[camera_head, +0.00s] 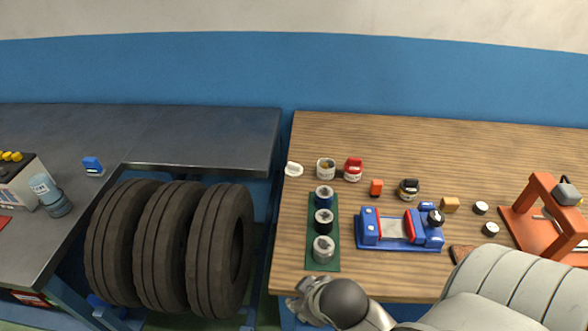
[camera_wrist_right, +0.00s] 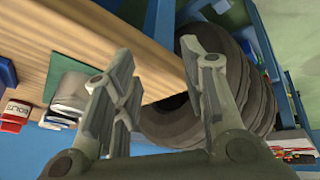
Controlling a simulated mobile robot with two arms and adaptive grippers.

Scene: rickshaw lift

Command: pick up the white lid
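The white lid (camera_head: 294,169) lies near the left edge of the wooden table in the head view, left of an open white can (camera_head: 326,168). I do not see the lid in the right wrist view. My right gripper (camera_head: 304,297) is at the table's front left corner, well in front of the lid. The right wrist view shows its two fingers (camera_wrist_right: 158,62) spread apart with nothing between them. My left gripper is not in view.
A green strip (camera_head: 312,262) holds three cans, between my right gripper and the lid. A red can (camera_head: 353,169) and blue vise (camera_head: 399,246) stand to the right. Large tires (camera_head: 163,245) stand left of the wooden table (camera_head: 450,145), below a dark workbench (camera_head: 200,135).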

